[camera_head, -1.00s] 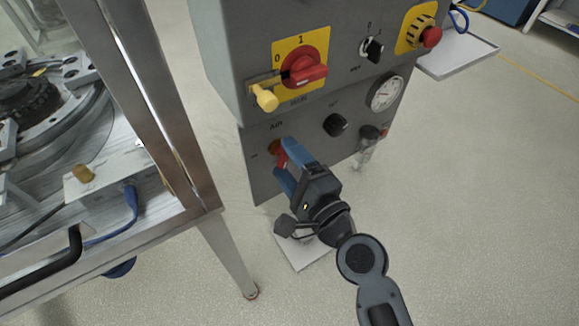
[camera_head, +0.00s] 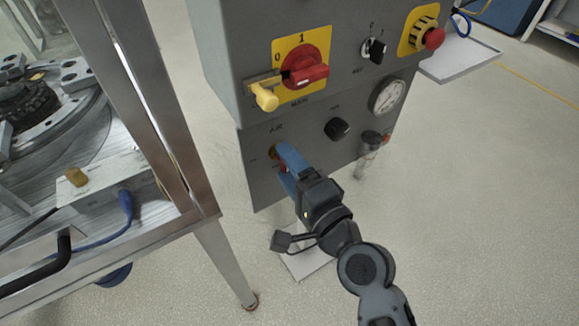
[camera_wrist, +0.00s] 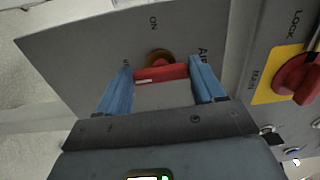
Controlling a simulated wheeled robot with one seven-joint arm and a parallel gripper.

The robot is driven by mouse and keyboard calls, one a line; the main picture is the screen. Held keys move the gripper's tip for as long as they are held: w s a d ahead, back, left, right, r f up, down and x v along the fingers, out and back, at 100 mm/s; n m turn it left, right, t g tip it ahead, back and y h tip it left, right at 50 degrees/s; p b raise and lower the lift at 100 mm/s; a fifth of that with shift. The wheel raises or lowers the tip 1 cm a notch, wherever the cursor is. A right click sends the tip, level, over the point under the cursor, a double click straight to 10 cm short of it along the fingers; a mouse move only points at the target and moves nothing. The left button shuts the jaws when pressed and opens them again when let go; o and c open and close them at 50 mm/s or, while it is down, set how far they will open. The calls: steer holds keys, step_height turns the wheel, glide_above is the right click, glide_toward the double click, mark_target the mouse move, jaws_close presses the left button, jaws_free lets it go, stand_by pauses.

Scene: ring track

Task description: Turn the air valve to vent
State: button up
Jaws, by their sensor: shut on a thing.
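The air valve is on the lower grey panel, under the AIR lettering. In the head view its brass hub (camera_head: 273,151) and a little of its red handle show; my fingers hide the rest. In the wrist view the red handle (camera_wrist: 162,73) lies across the picture, in front of the brass hub. My gripper (camera_head: 287,170) has its blue fingers on both sides of the handle and is shut on it. The wrist view also shows my gripper (camera_wrist: 161,80) with a finger at each end of the handle. ON is lettered above the hub there; the small label by the left finger is unreadable.
The red main switch (camera_head: 305,67) with a yellow padlock-like piece (camera_head: 265,97) juts out above. A black knob (camera_head: 337,128), a gauge (camera_head: 387,96) and a filter bowl (camera_head: 369,145) are to the right. A metal-framed machine (camera_head: 165,110) stands close on the left. Floor on the right is clear.

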steer(key=o, duration=1)
steer(key=shift+o, duration=0.2)
steer(key=b+v, duration=0.1)
steer(key=v, duration=0.6)
steer(key=shift+s+d+b, duration=0.2)
steer(key=shift+s+b, duration=0.1)
steer(key=shift+s, duration=0.05)
steer(key=s+d+f+n+h+p, duration=0.1)
steer(key=s+d+n+h+p, duration=0.25)
steer(key=s+d+h, duration=0.65)
steer(key=s+d+r+n+p, duration=0.1)
steer(key=s+d+r+n, duration=0.1)
steer(key=s, duration=0.4)
steer(key=s+d+r+n+p, duration=0.2)
steer(key=s+d+r+n, duration=0.1)
steer(key=s+r, duration=0.2)
steer(key=s+d+r+n+p, duration=0.1)
steer(key=s+d+r+n, duration=0.1)
steer(key=s, duration=0.7)
steer(key=shift+d+r+p, duration=0.3)
steer(key=shift+d+r, duration=0.5)
steer(key=shift+r, duration=0.05)
